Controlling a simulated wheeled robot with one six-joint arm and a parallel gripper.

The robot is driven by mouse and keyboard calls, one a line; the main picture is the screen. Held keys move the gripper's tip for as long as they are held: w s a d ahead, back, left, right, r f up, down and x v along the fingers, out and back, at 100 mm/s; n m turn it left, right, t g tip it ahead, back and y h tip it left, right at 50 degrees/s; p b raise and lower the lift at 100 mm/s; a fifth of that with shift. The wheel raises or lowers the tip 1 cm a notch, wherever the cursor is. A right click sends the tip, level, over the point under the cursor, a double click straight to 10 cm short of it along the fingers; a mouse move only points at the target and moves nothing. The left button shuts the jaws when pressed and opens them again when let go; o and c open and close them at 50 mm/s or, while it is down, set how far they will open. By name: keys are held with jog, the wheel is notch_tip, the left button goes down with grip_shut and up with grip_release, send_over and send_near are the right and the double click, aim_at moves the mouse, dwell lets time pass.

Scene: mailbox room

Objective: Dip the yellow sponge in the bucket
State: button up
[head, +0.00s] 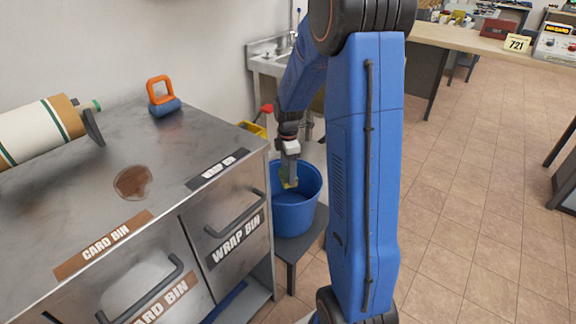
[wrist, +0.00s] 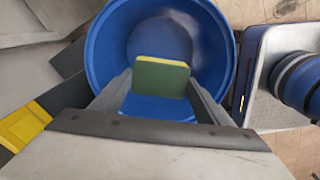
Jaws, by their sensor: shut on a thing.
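The blue bucket (head: 305,213) stands on a low dark stool, right of the metal cabinet in the head view. In the wrist view the round blue bucket (wrist: 222,75) opens beneath my gripper. My gripper (head: 289,181) points down into the bucket's mouth. It is shut on the yellow sponge (head: 290,184). In the wrist view the sponge (wrist: 160,78) shows a green face and a yellow edge between the two fingers (wrist: 160,95). The sponge is over or inside the bucket opening; its exact depth, and whether it touches water, I cannot tell.
The metal cabinet (head: 95,180) with card and wrap bins stands left of the bucket. An orange-handled blue tool (head: 164,98), a brown stain (head: 132,182) and a large paper roll (head: 38,130) are on it. A sink (head: 270,60) is behind.

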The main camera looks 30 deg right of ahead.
notch_tip(320, 180, down, 10)
jog(key=shift+r, duration=0.2)
dwell(0.8)
jog(key=shift+r, duration=0.1)
dwell(0.4)
jog(key=shift+r, duration=7)
jog(key=shift+r, duration=0.1)
jog(key=shift+r, duration=1.9)
